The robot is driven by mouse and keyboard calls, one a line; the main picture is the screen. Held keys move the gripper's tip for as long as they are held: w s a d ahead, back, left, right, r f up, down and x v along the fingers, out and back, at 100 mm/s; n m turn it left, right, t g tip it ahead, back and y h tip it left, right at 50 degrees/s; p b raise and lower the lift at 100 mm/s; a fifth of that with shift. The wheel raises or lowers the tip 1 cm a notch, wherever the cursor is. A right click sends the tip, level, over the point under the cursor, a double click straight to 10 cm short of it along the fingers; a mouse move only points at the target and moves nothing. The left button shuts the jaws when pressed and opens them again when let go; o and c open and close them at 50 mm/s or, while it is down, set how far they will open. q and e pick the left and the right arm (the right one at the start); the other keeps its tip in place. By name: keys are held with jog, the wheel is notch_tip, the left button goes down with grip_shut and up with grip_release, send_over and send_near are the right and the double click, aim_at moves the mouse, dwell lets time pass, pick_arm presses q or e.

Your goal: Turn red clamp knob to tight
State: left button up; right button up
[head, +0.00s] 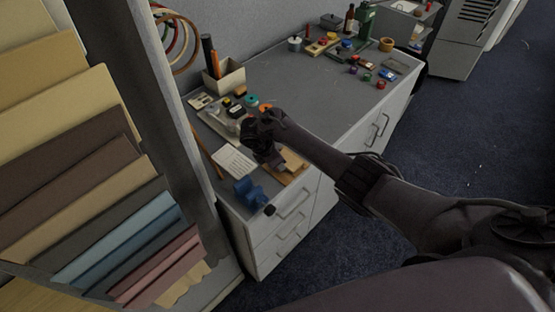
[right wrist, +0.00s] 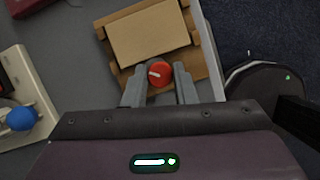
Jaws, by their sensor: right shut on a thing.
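The red clamp knob (right wrist: 159,73) shows in the right wrist view as a round red cap with a white pointer mark on its left part. It sits at the near edge of a wooden clamp block (right wrist: 150,35). My right gripper (right wrist: 160,76) has its two grey fingers on either side of the knob, shut on it. In the head view my right gripper (head: 262,138) is over the left part of the table, above the wooden block (head: 292,164), and the knob is hidden there. My left gripper is in neither view.
A blue object (head: 249,193) stands at the table's near corner beside a white notepad (head: 233,162). A pen holder (head: 225,79) stands against the wall. Colour sample boards (head: 90,150) hang at the left. The middle of the table (head: 320,90) is clear.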

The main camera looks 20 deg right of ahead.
jog(key=shift+a+m+g, duration=0.1)
jog(key=shift+m+g, duration=0.3)
jog(key=shift+m, duration=0.6)
jog(key=m+g+b, duration=0.1)
jog(key=m, duration=0.1)
jog(key=shift+w+f+m, duration=0.1)
jog(key=shift+m, duration=0.3)
jog(key=m+g+b, duration=0.1)
jog(key=m, duration=0.2)
jog(key=shift+w+y+b, duration=0.1)
jog(key=shift+y+b, duration=0.2)
jog(key=shift+y, duration=0.1)
jog(key=shift+m+g+b, duration=0.4)
jog(key=shift+m+b, duration=0.15)
jog(key=shift+m, duration=0.75)
jog(key=shift+y, duration=0.3)
jog(key=o, duration=1)
jog(key=shift+w+r, duration=0.1)
jog(key=shift+r, duration=0.1)
